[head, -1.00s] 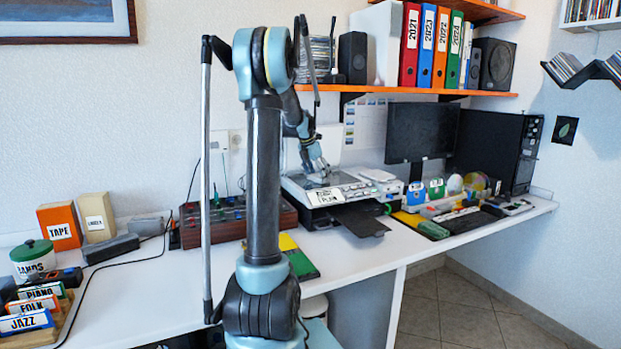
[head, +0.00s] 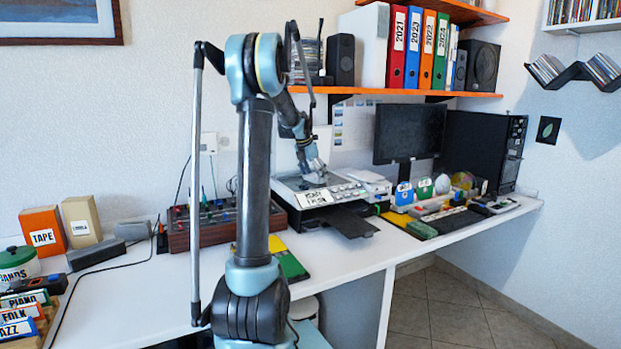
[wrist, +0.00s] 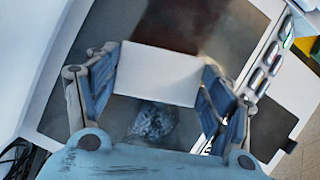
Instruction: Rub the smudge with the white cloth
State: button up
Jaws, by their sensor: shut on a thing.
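The white cloth (wrist: 158,75) is a flat, pale rectangle between the two fingers of my gripper (wrist: 160,88), which is shut on it. My gripper (head: 314,172) is low over the scanner-printer (head: 355,188) on the desk, with its lid up behind. In the wrist view the cloth lies over the dark glass (wrist: 75,100). A grey, mottled patch (wrist: 152,120), which looks like the smudge, shows on the glass just below the cloth, apart from it in the picture. I cannot tell whether the cloth touches the glass.
A row of buttons (wrist: 268,55) runs along the scanner's right edge. A mixer-like box (head: 205,225) stands left of the scanner. A monitor (head: 408,132) and coloured boxes are to its right. An orange shelf (head: 400,92) with binders hangs above.

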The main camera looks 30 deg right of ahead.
aim_at(296, 184)
jog(key=shift+w+a+f, duration=0.1)
jog(key=shift+a, duration=1.6)
jog(key=shift+w+a+f, duration=0.1)
jog(key=shift+a, duration=1.6)
jog(key=shift+c, duration=0.3)
jog(key=shift+w+a, duration=0.1)
jog(key=shift+a, duration=1.45)
jog(key=shift+c, duration=0.2)
jog(key=shift+r, duration=0.1)
jog(key=shift+r, duration=3)
jog(key=shift+d, duration=0.1)
